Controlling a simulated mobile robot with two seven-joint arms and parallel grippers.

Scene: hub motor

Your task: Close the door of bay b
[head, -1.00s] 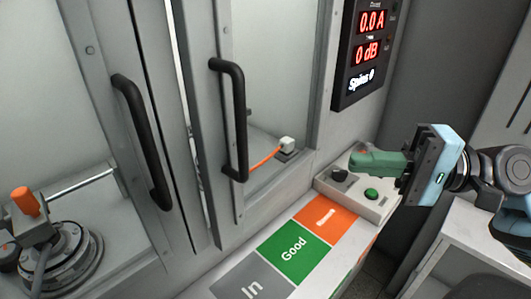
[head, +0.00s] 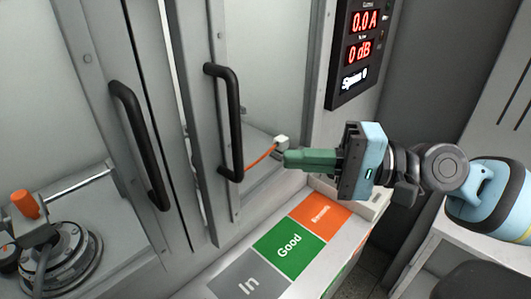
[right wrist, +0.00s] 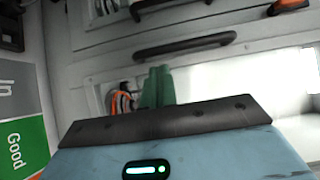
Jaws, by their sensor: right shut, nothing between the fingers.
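Two grey framed doors with clear panes stand side by side in the head view; no bay letter is legible. The right door (head: 197,110) has a black bar handle (head: 237,120), and its near edge seems to stand out from the left door, with a dark gap between. The left door (head: 115,130) has a similar handle (head: 140,145). My right gripper (head: 288,159) is shut and empty, its green fingers pointing left, to the right of the right door's handle and apart from it. The right wrist view shows the fingers (right wrist: 157,87) below a black handle (right wrist: 185,46). My left gripper is not in view.
A ledge carries grey "In", green "Good" (head: 288,246) and orange (head: 320,215) panels. A red-digit display (head: 365,45) hangs at upper right. An orange cable (head: 262,158) shows near the right door. A round fixture with an orange knob (head: 25,203) sits at lower left.

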